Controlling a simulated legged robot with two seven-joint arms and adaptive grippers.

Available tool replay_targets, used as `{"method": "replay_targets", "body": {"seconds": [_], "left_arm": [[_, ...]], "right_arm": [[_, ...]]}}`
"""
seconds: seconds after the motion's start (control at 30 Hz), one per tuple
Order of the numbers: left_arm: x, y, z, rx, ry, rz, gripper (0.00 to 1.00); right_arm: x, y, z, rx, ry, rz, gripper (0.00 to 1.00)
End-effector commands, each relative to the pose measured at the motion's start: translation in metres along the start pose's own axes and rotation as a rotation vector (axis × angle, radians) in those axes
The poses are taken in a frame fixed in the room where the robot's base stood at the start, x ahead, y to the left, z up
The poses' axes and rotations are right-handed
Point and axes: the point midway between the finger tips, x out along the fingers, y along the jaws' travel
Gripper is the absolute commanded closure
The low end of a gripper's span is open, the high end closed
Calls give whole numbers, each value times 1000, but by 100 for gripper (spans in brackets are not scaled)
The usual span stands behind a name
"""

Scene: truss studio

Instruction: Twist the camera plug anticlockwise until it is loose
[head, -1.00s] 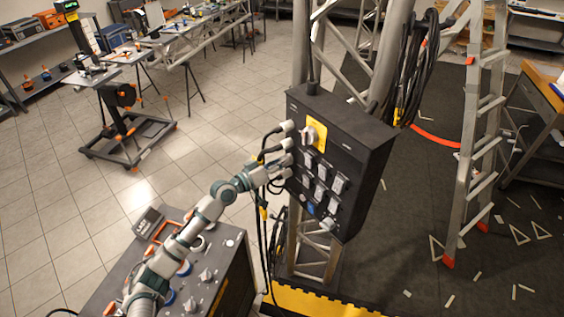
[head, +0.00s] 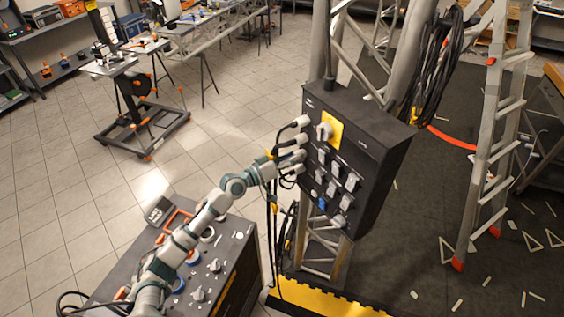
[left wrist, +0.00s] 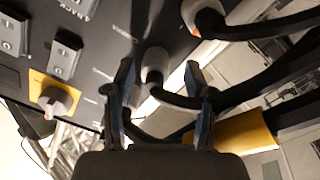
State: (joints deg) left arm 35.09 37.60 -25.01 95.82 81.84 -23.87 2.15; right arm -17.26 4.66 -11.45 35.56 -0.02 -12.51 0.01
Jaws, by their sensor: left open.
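A dark power box (head: 385,150) hangs on the truss, with several light-grey plugs and black cables on its left side. I cannot read which plug is the camera one. My left gripper (head: 284,168) is at these plugs in the head view, partly hidden among plugs and cables. In the left wrist view my left gripper (left wrist: 163,92) is open, one finger on each side of a grey plug (left wrist: 155,64) whose cable bends down between them. Contact cannot be told. Another plug with an orange ring (left wrist: 207,16) sits just above right. My right gripper is out of view.
A yellow plate with a rotary switch (head: 325,131) and several grey switches are on the box front. Black cables hang beside the gripper. A control desk (head: 215,262) stands below my left arm. A ladder (head: 492,130) stands at right.

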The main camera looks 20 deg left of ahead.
Motion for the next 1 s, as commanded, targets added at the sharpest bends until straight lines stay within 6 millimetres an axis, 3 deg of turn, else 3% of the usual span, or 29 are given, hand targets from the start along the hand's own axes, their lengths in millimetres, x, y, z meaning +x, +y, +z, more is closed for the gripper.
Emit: {"method": "replay_targets", "body": {"seconds": [0.5, 0.7, 1.0], "left_arm": [[-101, -4, 1, -3, -2, -3, 45], [-113, -4, 1, -2, -1, -1, 45], [-113, -3, 0, -1, 0, -1, 45]], "right_arm": [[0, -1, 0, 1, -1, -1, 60], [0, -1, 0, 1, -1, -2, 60], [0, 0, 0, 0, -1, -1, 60]]}}
